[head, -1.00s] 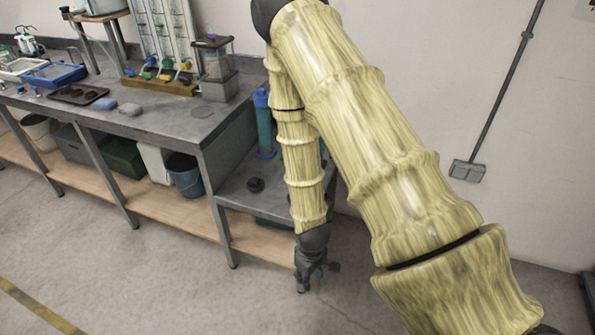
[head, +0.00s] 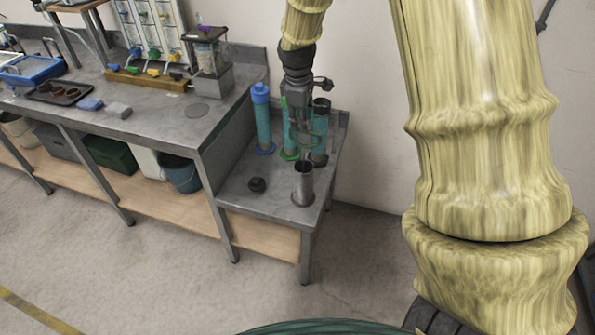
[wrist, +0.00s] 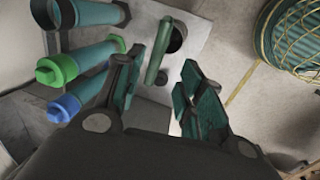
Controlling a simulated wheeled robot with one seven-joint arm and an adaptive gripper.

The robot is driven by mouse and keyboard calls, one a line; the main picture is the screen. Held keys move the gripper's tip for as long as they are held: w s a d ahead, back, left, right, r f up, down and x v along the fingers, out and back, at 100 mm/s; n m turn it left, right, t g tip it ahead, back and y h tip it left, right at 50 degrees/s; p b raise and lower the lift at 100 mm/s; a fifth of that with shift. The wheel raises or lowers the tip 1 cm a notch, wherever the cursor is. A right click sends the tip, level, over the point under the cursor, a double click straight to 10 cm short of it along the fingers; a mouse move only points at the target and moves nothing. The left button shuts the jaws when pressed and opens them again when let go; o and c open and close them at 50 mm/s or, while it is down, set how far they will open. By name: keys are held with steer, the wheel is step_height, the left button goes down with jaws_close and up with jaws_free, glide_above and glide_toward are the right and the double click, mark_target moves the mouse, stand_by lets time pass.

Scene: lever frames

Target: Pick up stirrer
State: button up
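A dull green rod, which looks like the stirrer (wrist: 158,52), shows in the wrist view between and beyond my fingers. Its far end is by the dark opening of a metal cup (head: 303,190); I cannot tell whether it stands in the cup or beside it. In the head view it cannot be made out clearly. My gripper (wrist: 162,88) is open, with its teal-padded fingers spread and nothing held. In the head view my gripper (head: 304,148) points down just above the cup.
A blue-capped cylinder (head: 262,120), a green-capped cylinder (head: 288,130) and a dark-topped cylinder (head: 320,135) stand close behind and beside my gripper on the low bench (head: 240,188). A small black object (head: 257,185) lies left of the cup. The higher bench is at left.

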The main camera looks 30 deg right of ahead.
glide_above(304, 145)
steer(key=f, duration=0.3)
steer(key=f+p, duration=0.1)
steer(key=f, duration=0.1)
steer(key=shift+w+a+f, duration=0.1)
steer(key=shift+a, duration=0.2)
steer(key=shift+d+f+p, duration=0.15)
steer(key=shift+f+p, duration=0.35)
steer(key=shift+f, duration=0.8)
steer(key=shift+d+f+p, duration=0.15)
steer(key=shift+f+p, duration=0.3)
steer(key=shift+f, duration=0.8)
